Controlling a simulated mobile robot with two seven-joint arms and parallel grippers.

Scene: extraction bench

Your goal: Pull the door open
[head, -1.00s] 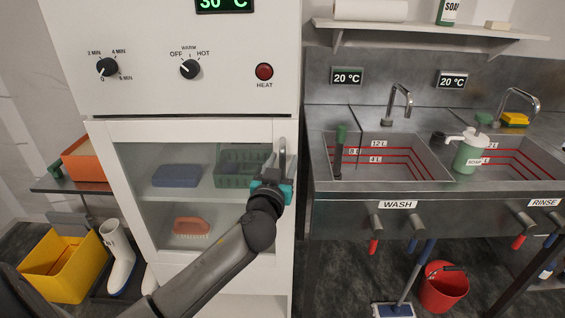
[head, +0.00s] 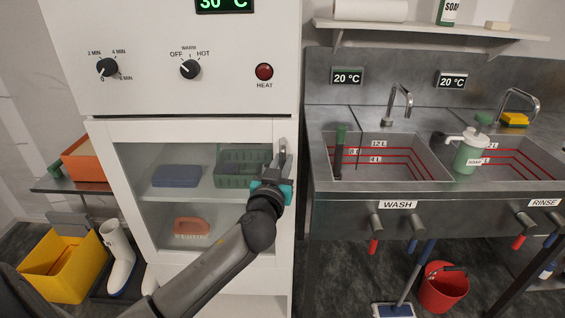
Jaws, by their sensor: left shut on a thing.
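The door (head: 210,127) is a white frame around a glass pane on the front of the white cabinet. It looks closed or nearly closed. Its upright metal handle (head: 282,150) is near the right edge. My left gripper (head: 272,187), grey with teal parts, is shut on the lower part of the handle. The gripper hides that part of the handle and some of the door's right edge. My right gripper is not in view.
Behind the glass are a blue block (head: 177,176), a green basket (head: 238,168) and an orange brush (head: 191,227). A steel sink bench (head: 345,207) stands close on the right. A yellow crate (head: 62,268) and white boots (head: 117,257) are at lower left.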

